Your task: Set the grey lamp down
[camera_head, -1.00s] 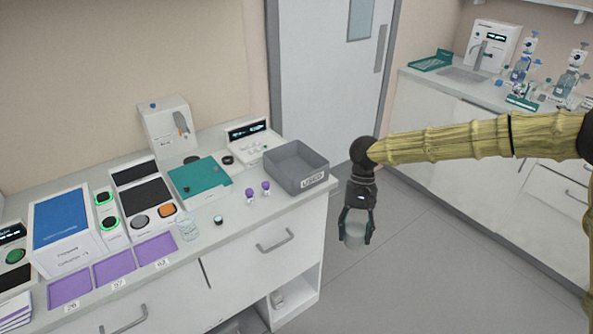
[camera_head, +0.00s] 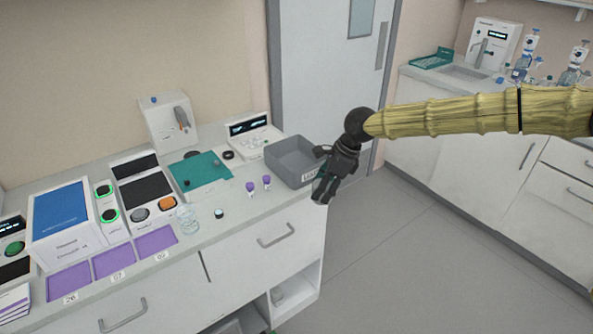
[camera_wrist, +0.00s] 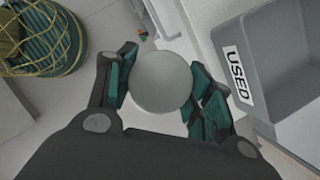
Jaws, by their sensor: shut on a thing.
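The grey lamp (camera_wrist: 161,82) shows in the wrist view as a smooth, round, pale grey top between my two finger pads. My gripper (camera_head: 324,188) is shut on it. In the head view my gripper is in front of the right corner of the grey bin marked USED (camera_head: 283,163), near the counter's right end. The fingers hide the lamp there. In the wrist view the bin (camera_wrist: 297,50) is to the right of the lamp, which is apart from it. What lies directly under the lamp is hidden.
The counter (camera_head: 235,238) holds two purple-capped vials (camera_head: 258,184), a teal mat (camera_head: 203,171), purple pads (camera_head: 114,260) and several devices. Bare counter lies in front of the vials.

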